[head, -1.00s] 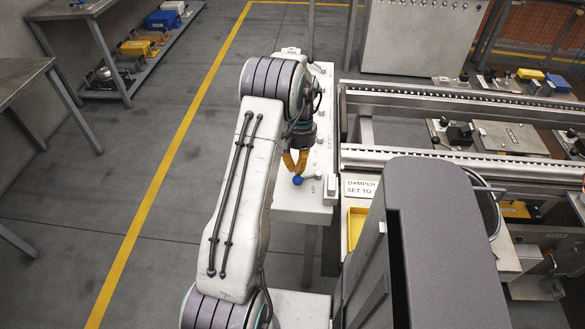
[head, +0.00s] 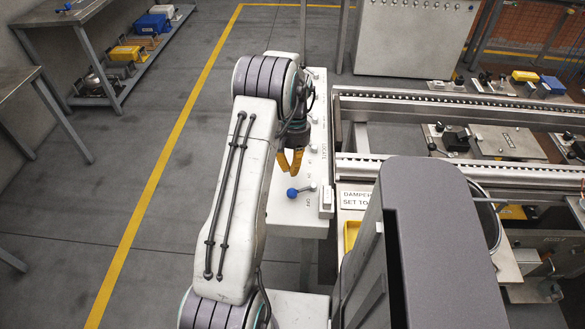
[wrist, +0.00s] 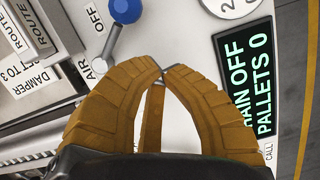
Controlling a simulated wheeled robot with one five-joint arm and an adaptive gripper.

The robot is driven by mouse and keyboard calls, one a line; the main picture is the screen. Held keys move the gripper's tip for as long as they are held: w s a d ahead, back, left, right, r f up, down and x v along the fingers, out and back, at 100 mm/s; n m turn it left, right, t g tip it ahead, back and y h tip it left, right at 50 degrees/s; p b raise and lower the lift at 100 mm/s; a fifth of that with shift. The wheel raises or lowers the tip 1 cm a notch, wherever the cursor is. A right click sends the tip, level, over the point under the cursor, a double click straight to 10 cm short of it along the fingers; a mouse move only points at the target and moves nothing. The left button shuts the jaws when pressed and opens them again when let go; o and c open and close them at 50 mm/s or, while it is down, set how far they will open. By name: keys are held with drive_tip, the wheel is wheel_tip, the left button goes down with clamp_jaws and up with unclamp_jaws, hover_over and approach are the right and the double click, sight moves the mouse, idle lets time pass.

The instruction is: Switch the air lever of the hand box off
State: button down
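The hand box (head: 300,215) is a pale panel with labels. Its air lever (head: 303,190) is a short grey bar with a blue knob (head: 292,193), pointing left in the head view. In the wrist view the blue knob (wrist: 126,10) is at the top edge, beside the printed word OFF, with the word AIR near the bar's other end. My gripper (head: 291,172) has yellow-brown fingers and is behind the knob in the head view, apart from it. In the wrist view my gripper (wrist: 162,72) has its tips together with nothing between them.
A lit display (wrist: 251,80) on the box reads "...AIN OFF PALLETS 0". A damper sign (head: 356,199) and a small white switch block (head: 327,202) stand right of the lever. Conveyor rails (head: 450,105) run to the right.

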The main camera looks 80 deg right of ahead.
drive_tip(key=v, duration=1)
drive_tip(key=shift+w, duration=0.2)
